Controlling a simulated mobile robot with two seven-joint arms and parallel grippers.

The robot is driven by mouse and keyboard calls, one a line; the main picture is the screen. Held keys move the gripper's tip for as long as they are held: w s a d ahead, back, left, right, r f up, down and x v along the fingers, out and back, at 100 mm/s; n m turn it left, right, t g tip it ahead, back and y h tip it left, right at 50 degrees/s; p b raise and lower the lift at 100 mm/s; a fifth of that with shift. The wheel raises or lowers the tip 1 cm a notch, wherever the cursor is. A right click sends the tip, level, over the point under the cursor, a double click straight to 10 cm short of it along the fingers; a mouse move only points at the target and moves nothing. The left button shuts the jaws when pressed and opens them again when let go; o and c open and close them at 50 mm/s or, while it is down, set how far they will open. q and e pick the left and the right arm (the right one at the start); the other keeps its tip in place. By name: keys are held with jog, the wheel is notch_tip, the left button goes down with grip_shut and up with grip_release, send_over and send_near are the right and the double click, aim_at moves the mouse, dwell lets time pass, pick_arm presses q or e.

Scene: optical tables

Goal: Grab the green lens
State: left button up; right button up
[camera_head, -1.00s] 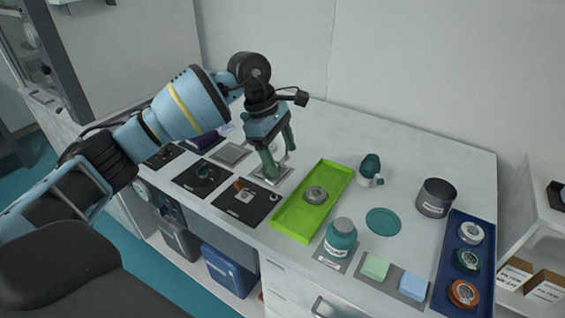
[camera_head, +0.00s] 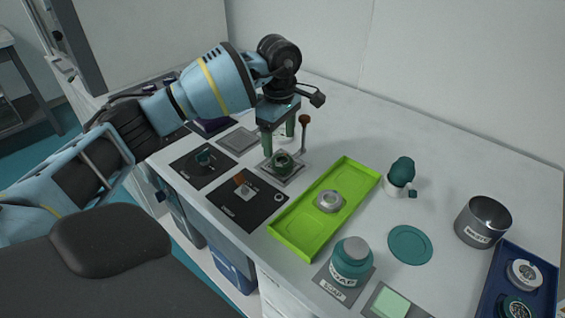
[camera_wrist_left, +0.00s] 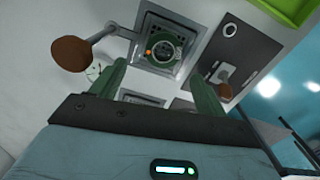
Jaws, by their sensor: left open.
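A green ring-shaped lens (camera_head: 282,162) lies on a square grey plate (camera_head: 294,176). The lens (camera_wrist_left: 163,47) also shows in the left wrist view, on its plate, beyond the fingertips. A rod with a brown knob (camera_head: 304,119) stands at the plate's edge; the knob (camera_wrist_left: 70,54) is left of the lens in the wrist view. My left gripper (camera_head: 279,137) is open and empty above and slightly behind the lens, its green fingers apart and not around it. Another green lens (camera_head: 517,308) sits in the blue tray at the right, partly cut off. My right gripper is out of view.
A lime-green tray (camera_head: 300,241) holding a grey ring (camera_head: 329,201) is right of the plate. Black mats (camera_head: 238,213) with small parts lie in front. A teal jar (camera_head: 351,262), teal disc (camera_head: 410,244) and grey pot (camera_head: 483,221) stand farther right. The table's back is clear.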

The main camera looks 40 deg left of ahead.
aim_at(282, 160)
pick_arm(q)
jog(key=f, duration=0.2)
jog(key=d+f, duration=0.1)
jog(key=f, duration=0.1)
jog(key=shift+s+f, duration=0.1)
jog(key=shift+s, duration=0.05)
jog(key=shift+f, duration=0.5)
jog(key=c, duration=1.1)
